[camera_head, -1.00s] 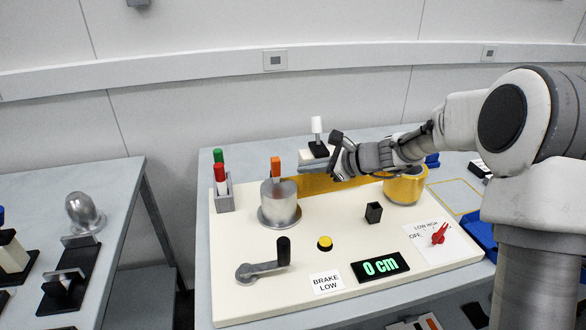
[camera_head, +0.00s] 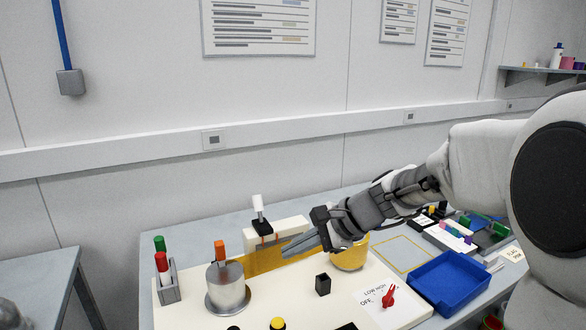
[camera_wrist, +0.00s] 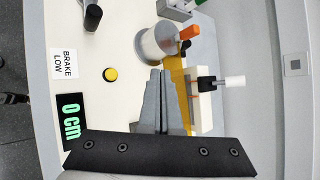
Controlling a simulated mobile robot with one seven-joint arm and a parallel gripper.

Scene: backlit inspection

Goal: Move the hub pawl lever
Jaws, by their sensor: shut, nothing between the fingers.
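A metal cylinder hub (camera_head: 228,290) stands on the cream panel (camera_head: 190,318) with an upright orange tab (camera_head: 220,250) at its top. The hub (camera_wrist: 152,46) and tab (camera_wrist: 190,33) also show in the wrist view. A lever with a white handle (camera_head: 257,206) and black base sits on a white block (camera_head: 283,226) behind the yellow strap (camera_head: 262,262). Which of these is the hub pawl lever, I cannot tell for sure. My gripper (camera_head: 290,248) is shut and empty, right of the hub and in front of the block. Its fingertips (camera_wrist: 158,72) appear apart from both.
A yellow drum (camera_head: 352,257) is behind my gripper, and a black square post (camera_head: 322,285) stands in front. A red knob (camera_head: 388,297) and blue tray (camera_head: 449,281) are to the right. A pen holder (camera_head: 169,283) is at left. The wrist view shows a yellow button (camera_wrist: 110,74) and "0 cm" display (camera_wrist: 71,121).

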